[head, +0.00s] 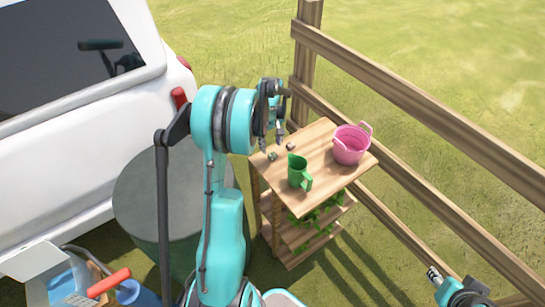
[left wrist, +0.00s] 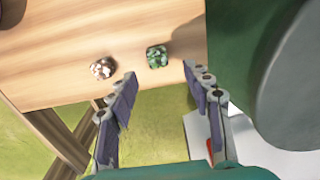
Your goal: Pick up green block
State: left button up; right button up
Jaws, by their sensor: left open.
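The green block (head: 272,156) is small and sits near the left edge of the wooden table (head: 325,192). In the left wrist view the green block (left wrist: 157,56) looks dark green and mottled, just beyond the fingertips and between their lines. My left gripper (head: 271,141) is above that edge, close to the block. It is open and empty, and its two fingers (left wrist: 160,74) are spread apart in the left wrist view. My right gripper (head: 434,274) shows small at the bottom right, away from the table; its jaws are unclear.
A brown-white block (left wrist: 103,68) lies left of the green one in the wrist view. A green pitcher (head: 299,172) and pink bucket (head: 350,145) stand on the table. A wooden fence (head: 420,110) runs behind.

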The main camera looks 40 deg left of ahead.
aim_at(272, 154)
pick_arm(q)
jog(key=f, duration=0.1)
jog(key=f+b, duration=0.1)
jog(key=f, duration=0.1)
jog(key=f+b, duration=0.1)
jog(key=shift+w+d+f, duration=0.1)
jog(key=shift+d+f, duration=0.2)
jog(key=shift+f, duration=0.05)
jog(key=shift+f+b, duration=0.3)
jog(key=shift+f, duration=0.15)
jog(key=shift+r, duration=0.1)
jog(key=shift+c, duration=0.6)
jog(key=c, duration=0.9)
